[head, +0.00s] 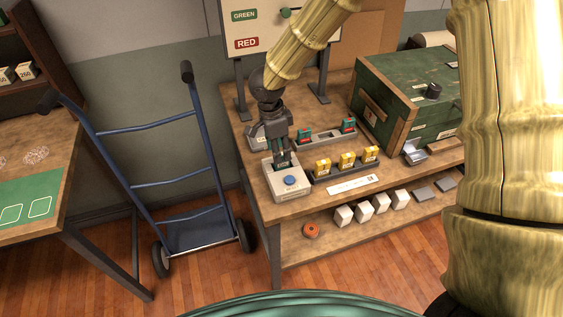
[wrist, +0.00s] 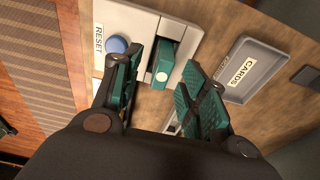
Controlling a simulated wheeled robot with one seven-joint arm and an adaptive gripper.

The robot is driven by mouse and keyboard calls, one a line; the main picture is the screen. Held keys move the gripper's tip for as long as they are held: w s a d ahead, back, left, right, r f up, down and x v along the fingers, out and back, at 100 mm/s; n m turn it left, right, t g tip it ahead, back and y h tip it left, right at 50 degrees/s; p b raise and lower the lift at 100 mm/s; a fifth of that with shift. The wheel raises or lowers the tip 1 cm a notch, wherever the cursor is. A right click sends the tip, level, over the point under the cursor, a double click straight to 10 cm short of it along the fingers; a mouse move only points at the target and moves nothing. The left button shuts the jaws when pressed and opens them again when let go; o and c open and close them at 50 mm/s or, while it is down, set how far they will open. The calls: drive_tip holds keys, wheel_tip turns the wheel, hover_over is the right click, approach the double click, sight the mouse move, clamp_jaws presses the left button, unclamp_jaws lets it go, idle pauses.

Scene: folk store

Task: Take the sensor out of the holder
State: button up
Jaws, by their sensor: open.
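The holder (head: 290,182) is a pale box with a blue button at the front left of the workbench. It also shows in the wrist view (wrist: 187,71), with a RESET label beside the button. The sensor, a green block with a white dot (wrist: 164,62), sits in the holder's slot. My gripper (head: 283,155) is above the holder, pointing down. In the wrist view its green-padded fingers (wrist: 160,72) are apart, one on each side of the sensor. I cannot tell whether a finger touches it. In the head view my fingers largely hide the sensor.
A grey rack (head: 318,138) with teal pieces stands just behind the holder. A dark rack with yellow pieces (head: 347,161) stands to its right. A grey tray labelled CARDS (wrist: 250,70) is near my right finger. A green chest (head: 405,90) fills the bench's back right.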

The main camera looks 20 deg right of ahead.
sight(282, 155)
drive_tip(key=shift+d+f, duration=0.15)
drive_tip(key=shift+f, duration=0.25)
drive_tip(key=f, duration=0.1)
drive_tip(key=f+p, duration=0.1)
drive_tip(key=f, duration=0.1)
drive_tip(key=shift+w+d, duration=0.3)
drive_tip(key=shift+d, duration=0.1)
drive_tip(key=shift+f, duration=0.6)
clamp_jaws()
